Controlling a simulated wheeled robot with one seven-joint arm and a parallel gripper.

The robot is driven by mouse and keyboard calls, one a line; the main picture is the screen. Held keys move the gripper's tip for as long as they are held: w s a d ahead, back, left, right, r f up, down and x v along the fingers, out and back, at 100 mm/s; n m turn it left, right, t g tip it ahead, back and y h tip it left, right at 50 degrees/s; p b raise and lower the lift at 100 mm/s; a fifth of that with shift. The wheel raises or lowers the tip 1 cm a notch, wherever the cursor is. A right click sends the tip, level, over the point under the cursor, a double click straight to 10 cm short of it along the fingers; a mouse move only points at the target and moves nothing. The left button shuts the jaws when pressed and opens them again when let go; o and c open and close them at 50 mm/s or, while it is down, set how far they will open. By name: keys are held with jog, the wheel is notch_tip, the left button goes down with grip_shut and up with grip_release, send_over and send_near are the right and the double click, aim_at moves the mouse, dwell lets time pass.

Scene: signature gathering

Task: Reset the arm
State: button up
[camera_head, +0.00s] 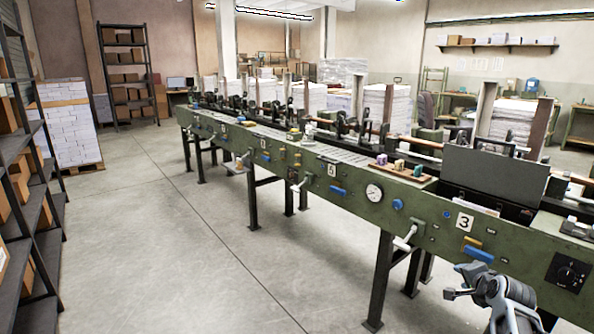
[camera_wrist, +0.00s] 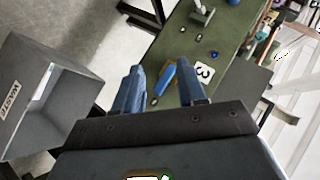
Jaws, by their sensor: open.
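My gripper (camera_head: 455,281) is at the lower right of the head view, in front of the green machine (camera_head: 330,205). In the wrist view my gripper (camera_wrist: 162,72) shows two blue-grey fingers standing apart with nothing held between them. Beyond the fingers lies the machine's green side (camera_wrist: 225,45) with a white plate marked 3 (camera_wrist: 205,72) and a blue handle (camera_wrist: 165,78). The same plate 3 (camera_head: 465,223) and blue handle (camera_head: 478,254) show in the head view, above the gripper.
A grey open box with a label (camera_wrist: 40,100) stands left of my gripper in the wrist view. A white lever (camera_head: 406,238) juts from the machine's front. Shelves (camera_head: 25,180) line the left side. The concrete floor (camera_head: 180,230) between is clear.

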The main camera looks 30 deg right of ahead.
jog(key=s+a+f+n+t+y, duration=0.1)
jog(key=s+a+f+n, duration=0.2)
jog(key=a, duration=0.7)
jog(key=s+a+n+t, duration=0.1)
jog(key=s+a+n, duration=0.3)
jog(key=a, duration=0.6)
jog(key=s+a+f+n+t+y, duration=0.1)
jog(key=s+a+f+n, duration=0.2)
jog(key=a, duration=0.7)
jog(key=s+a+r+n+t+y, duration=0.3)
jog(key=s+a+r+n+y, duration=0.3)
jog(key=s+a+r+n, duration=0.5)
jog(key=s+a+r, duration=0.6)
jog(key=a+r, duration=0.1)
jog(key=a, duration=0.3)
jog(key=shift+s+a+r+n, duration=0.2)
jog(key=shift+s+r+n, duration=0.05)
jog(key=shift+r+n, duration=0.15)
jog(key=shift+f, duration=0.1)
